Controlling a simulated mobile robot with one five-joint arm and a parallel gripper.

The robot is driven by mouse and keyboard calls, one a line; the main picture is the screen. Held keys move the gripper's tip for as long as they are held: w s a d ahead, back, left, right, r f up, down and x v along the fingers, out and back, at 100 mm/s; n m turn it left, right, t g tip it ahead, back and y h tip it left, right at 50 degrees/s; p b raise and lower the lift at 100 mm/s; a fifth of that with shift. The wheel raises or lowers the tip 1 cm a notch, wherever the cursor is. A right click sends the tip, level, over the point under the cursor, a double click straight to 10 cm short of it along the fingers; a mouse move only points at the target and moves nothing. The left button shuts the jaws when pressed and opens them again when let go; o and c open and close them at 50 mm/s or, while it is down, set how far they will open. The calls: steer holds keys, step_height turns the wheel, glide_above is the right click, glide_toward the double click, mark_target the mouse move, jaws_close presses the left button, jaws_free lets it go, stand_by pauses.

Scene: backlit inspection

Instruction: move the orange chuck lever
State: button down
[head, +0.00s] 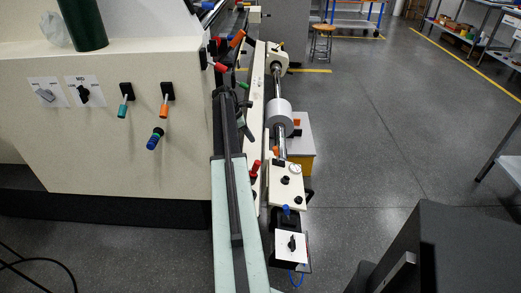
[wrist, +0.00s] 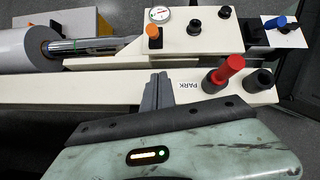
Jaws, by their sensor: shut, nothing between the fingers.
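My gripper (wrist: 159,80) shows in the wrist view, its dark grey fingers together and empty, in front of a cream rail (wrist: 100,88) and left of a PARK label. Other orange handles show in the head view: one on the left cabinet (head: 164,110) and one at the far end of the machine (head: 237,39). I cannot tell which is the chuck lever.
A red lever (wrist: 228,70) and black knobs stand right of my fingers. A blue-handled control (wrist: 279,21) is at far right. A white roll (wrist: 25,50) on a steel shaft lies left. Open floor (head: 370,120) lies right of the machine.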

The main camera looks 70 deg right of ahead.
mark_target(276, 155)
steer(key=b+x, duration=1)
steer(key=shift+w+f, duration=0.1)
steer(key=shift+f, duration=0.35)
steer(key=shift+s+d+r+p, duration=0.3)
steer(key=shift+s+d+p, duration=0.05)
steer(key=shift+s, duration=0.2)
steer(key=shift+s+d+r+p, duration=0.3)
steer(key=shift+s+d+r, duration=0.1)
steer(key=shift+s, duration=0.15)
steer(key=shift+s+d+r+p, duration=0.25)
steer(key=shift+s+d+p, duration=0.1)
steer(key=shift+s, duration=0.2)
